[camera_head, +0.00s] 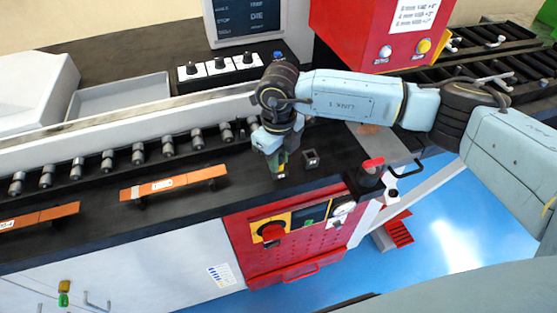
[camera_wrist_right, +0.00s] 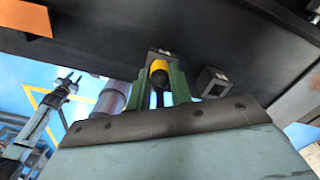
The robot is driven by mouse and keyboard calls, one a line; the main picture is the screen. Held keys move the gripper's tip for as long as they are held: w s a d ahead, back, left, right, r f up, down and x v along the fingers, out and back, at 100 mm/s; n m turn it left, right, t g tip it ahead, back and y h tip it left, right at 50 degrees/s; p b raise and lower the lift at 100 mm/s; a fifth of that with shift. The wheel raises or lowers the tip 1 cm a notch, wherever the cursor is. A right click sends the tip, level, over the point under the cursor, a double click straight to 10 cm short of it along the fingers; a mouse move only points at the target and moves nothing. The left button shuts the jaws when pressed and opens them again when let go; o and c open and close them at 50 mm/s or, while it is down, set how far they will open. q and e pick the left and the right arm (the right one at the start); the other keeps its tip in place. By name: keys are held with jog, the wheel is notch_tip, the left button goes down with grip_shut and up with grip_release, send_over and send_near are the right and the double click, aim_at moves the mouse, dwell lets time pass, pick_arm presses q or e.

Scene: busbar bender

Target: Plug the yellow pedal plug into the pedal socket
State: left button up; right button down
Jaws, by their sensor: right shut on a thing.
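My right gripper (camera_head: 280,172) points down over the black bench top, near its front edge. In the right wrist view its green fingers (camera_wrist_right: 163,88) are shut on the yellow plug (camera_wrist_right: 158,70), with a dark part of it between the fingers. Just beyond the plug is a grey square block (camera_wrist_right: 153,53), partly hidden, probably a socket. I cannot tell whether the plug touches or enters it. A second grey block with a square opening (camera_wrist_right: 212,82) stands apart beside the gripper; it also shows in the head view (camera_head: 311,158). A pale arm with dark prongs (camera_wrist_right: 68,85), possibly my left gripper, shows small in the wrist view.
A row of grey rollers (camera_head: 138,152) runs behind the gripper. Copper-coloured bars (camera_head: 172,184) lie to the left. A red panel (camera_head: 285,240) with a knob is below the front edge.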

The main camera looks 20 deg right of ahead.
jog(key=shift+r, duration=0.2)
jog(key=shift+r+p, duration=0.75)
jog(key=shift+r, duration=0.3)
jog(key=shift+r, duration=0.1)
jog(key=shift+r+p, duration=1.45)
jog(key=shift+r, duration=1)
jog(key=shift+f, duration=0.1)
